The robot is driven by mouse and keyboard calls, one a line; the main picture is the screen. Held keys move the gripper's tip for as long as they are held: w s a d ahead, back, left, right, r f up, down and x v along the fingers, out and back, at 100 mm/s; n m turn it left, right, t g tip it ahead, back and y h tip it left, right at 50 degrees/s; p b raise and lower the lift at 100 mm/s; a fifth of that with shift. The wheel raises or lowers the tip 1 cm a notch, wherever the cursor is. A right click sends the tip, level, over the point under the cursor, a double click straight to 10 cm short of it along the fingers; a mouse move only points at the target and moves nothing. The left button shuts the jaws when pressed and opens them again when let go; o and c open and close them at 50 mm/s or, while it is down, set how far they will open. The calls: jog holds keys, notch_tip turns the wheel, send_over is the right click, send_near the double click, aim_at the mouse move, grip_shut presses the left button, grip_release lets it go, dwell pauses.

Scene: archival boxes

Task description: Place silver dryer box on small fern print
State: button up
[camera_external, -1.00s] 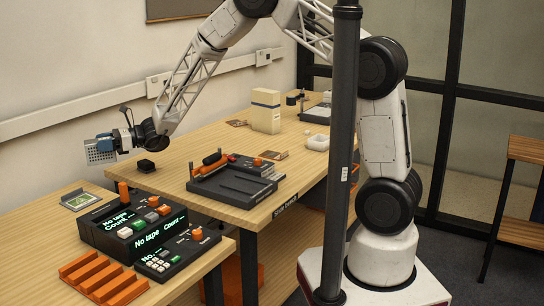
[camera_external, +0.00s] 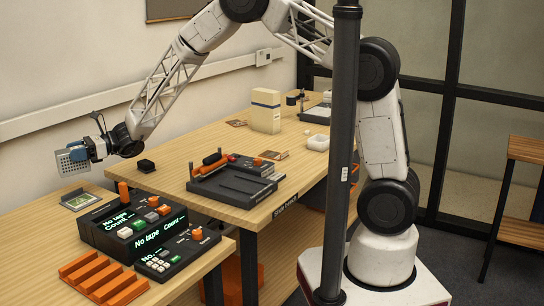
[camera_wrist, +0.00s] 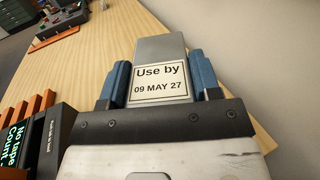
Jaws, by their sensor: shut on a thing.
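The silver dryer box (camera_external: 70,161) is a flat grey block with a perforated face. In the wrist view the silver box (camera_wrist: 160,46) carries a white label reading "Use by 09 MAY 27". My gripper (camera_external: 84,153) is shut on it, with a blue finger on either side, and holds it in the air. The print cannot be made out in the wrist view.
The wall is close behind the gripper.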

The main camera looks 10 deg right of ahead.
aim_at(78, 170)
jog(key=shift+f, duration=3.1)
jog(key=shift+f, duration=1.85)
jog(key=shift+f, duration=0.15)
jog(key=o, duration=1.1)
jog(key=shift+w+d, duration=0.1)
jog(key=shift+d, duration=0.1)
jog(key=v, duration=1.1)
jog(key=shift+w+d, duration=0.1)
jog(key=shift+d, duration=0.2)
